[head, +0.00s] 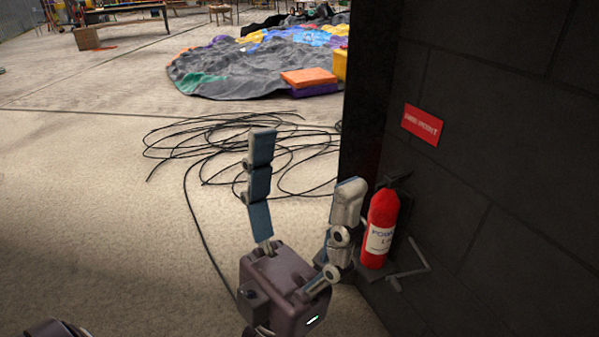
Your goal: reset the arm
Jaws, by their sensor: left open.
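My left gripper (306,160) reaches up from the bottom middle of the head view. Its fingers are spread wide apart with nothing between them. One blue-faced finger stands upright on the left, and a grey jointed finger bends upward on the right. The right finger shows just left of a red fire extinguisher (383,225) in the picture; I cannot tell whether they touch. My right gripper is not in view.
A dark block wall (500,130) with a red sign (422,124) fills the right side. Loose black cable (190,140) lies on the floor behind the gripper. A deflated grey and coloured castle (235,70) lies farther back, beside an orange block (308,77). Open floor lies left.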

